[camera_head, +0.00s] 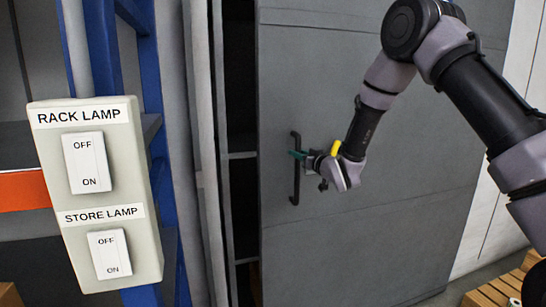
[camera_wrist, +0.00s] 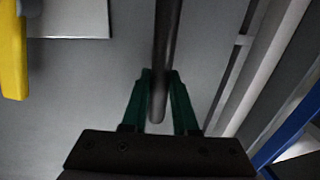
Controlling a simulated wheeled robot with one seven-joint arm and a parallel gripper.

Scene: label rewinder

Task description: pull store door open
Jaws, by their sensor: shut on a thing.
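The store door (camera_head: 375,220) is a large grey panel in the head view, standing a little open, with a dark gap along its left edge. Its handle (camera_head: 295,185) is a black vertical bar near that edge. My gripper (camera_head: 297,155) is at the middle of the handle, with its green fingers closed around it. In the wrist view the handle (camera_wrist: 166,50) runs down between the two green fingertips of my gripper (camera_wrist: 160,78), and its rounded lower end shows there. The door surface (camera_wrist: 90,85) lies behind the fingers.
A dark interior with shelves (camera_head: 240,155) shows through the gap. A switch box (camera_head: 97,195) with rack lamp and store lamp rockers stands at the left, before a blue rack post (camera_head: 140,60). Wooden pallets (camera_head: 505,288) lie at the lower right.

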